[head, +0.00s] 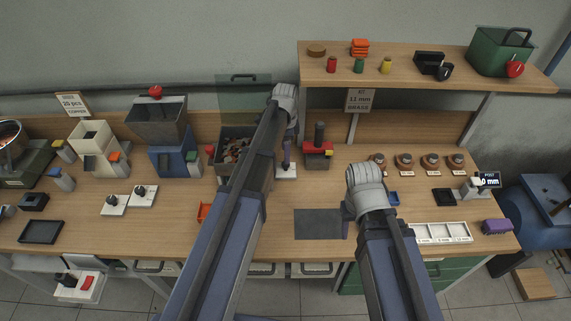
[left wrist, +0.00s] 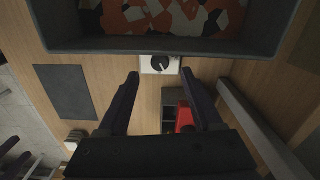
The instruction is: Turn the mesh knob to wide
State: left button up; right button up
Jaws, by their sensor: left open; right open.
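In the left wrist view a black round knob (left wrist: 160,63) sits on a small white plate (left wrist: 145,70) beside a dark bin. No label shows to confirm that it is the mesh knob, and its setting cannot be read. In the head view this white plate (head: 287,175) is under my left gripper (head: 287,160), which hides the knob. My left gripper also shows in the left wrist view (left wrist: 160,82), its fingers open on either side of the view of the knob, with nothing between them. My right gripper (head: 347,220) is near the dark mat, mostly hidden by its wrist.
The dark bin (left wrist: 230,46) holds orange, white and dark pieces. A red-and-black device (head: 318,150) stands right of the plate. A dark mat (head: 318,226) lies in front. Two other black knobs on white plates (head: 114,209) (head: 147,199) are at the left. A shelf (head: 400,75) overhangs the right.

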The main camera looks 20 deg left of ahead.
aim_at(286, 166)
pick_arm(q)
notch_tip(286, 166, down, 5)
jog(key=b, duration=0.4)
jog(key=shift+f, duration=0.2)
pick_arm(e)
notch_tip(286, 166, down, 5)
jog(key=shift+f, duration=0.2)
jog(key=shift+r, duration=0.1)
pick_arm(q)
grip_shut()
